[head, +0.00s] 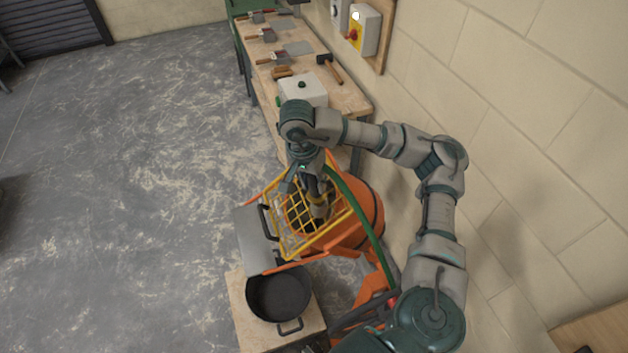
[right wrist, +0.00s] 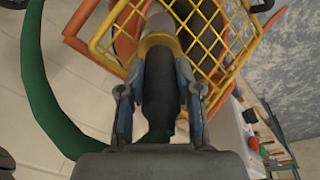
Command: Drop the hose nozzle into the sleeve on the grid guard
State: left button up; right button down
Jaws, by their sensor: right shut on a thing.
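My right gripper (head: 316,192) points down over the orange mixer's yellow grid guard (head: 277,247). In the right wrist view its two fingers (right wrist: 160,80) are shut on the dark body of the hose nozzle (right wrist: 160,104). A dull yellow band (right wrist: 158,43) and a grey end (right wrist: 160,22) lie beyond the fingertips, in line with the nozzle. I cannot tell whether the band belongs to the nozzle or to the sleeve, nor whether the nozzle touches the sleeve. The guard also shows in the right wrist view (right wrist: 108,47). My left gripper is not in view.
A green hose (head: 362,208) runs along the mixer's right side. A black tub (head: 279,296) stands on a wooden board in front. A workbench (head: 349,98) with tools and a white box (head: 303,90) lies behind, along the wall.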

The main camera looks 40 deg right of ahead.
jog(key=shift+a, duration=0.1)
jog(key=shift+d+f+b, duration=0.25)
jog(key=shift+f+b, duration=0.35)
jog(key=shift+f, duration=0.15)
jog(key=c, duration=0.7)
grip_release()
jog(key=r, duration=0.4)
jog(key=a+r, duration=0.1)
jog(key=r, duration=0.6)
jog(key=shift+w+a+r, duration=0.35)
jog(key=shift+a+r, duration=0.05)
